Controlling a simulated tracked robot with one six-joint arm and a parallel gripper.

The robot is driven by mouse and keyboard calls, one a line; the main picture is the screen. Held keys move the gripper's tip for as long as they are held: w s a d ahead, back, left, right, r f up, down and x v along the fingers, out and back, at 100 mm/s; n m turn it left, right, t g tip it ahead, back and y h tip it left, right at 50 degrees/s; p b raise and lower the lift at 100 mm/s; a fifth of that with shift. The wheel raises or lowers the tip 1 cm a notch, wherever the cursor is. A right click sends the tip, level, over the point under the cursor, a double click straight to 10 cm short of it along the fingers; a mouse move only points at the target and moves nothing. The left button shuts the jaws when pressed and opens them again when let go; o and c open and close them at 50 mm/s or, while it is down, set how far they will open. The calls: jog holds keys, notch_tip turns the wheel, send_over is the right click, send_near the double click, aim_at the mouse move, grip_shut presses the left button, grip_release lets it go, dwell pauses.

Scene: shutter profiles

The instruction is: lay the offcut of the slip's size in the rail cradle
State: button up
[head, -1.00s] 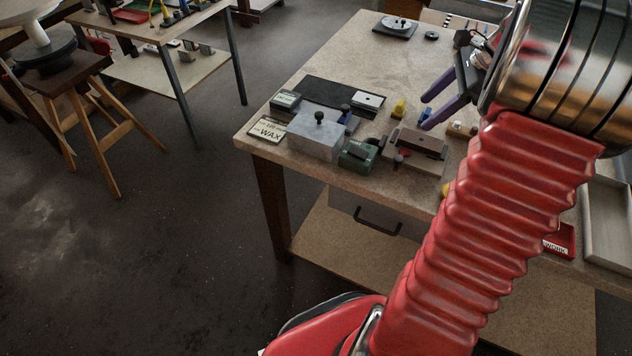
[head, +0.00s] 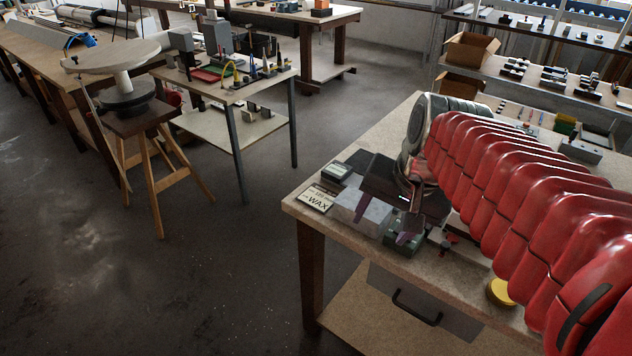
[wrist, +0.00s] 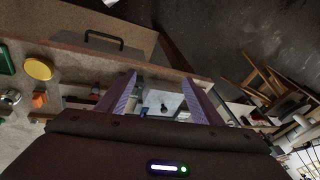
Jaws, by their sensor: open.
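My gripper (head: 388,222) is open, its two purple fingers pointing down over the grey metal block (head: 352,212) near the bench's front left corner. In the wrist view my gripper (wrist: 160,78) has nothing between its fingers, and the grey block with its dark knob (wrist: 163,106) shows below the gap. I cannot tell whether a finger touches it. The green box (head: 402,244) is beside the right finger, partly covered. I cannot make out the offcut, the slip or the rail cradle now; my arm hides much of the bench.
The WAX card (head: 315,199) lies at the bench's left edge, with a small dark green box (head: 336,172) behind it. A yellow round lid (head: 500,292) sits near the front edge.

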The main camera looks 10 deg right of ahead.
jog(key=s+a+f+n+t, duration=0.1)
jog(key=s+a+f+n, duration=0.1)
jog(key=s+a+n, duration=0.4)
jog(key=shift+s+a+n+t, duration=0.3)
jog(key=shift+a+n, duration=0.3)
jog(key=shift+n, duration=0.3)
dwell(0.5)
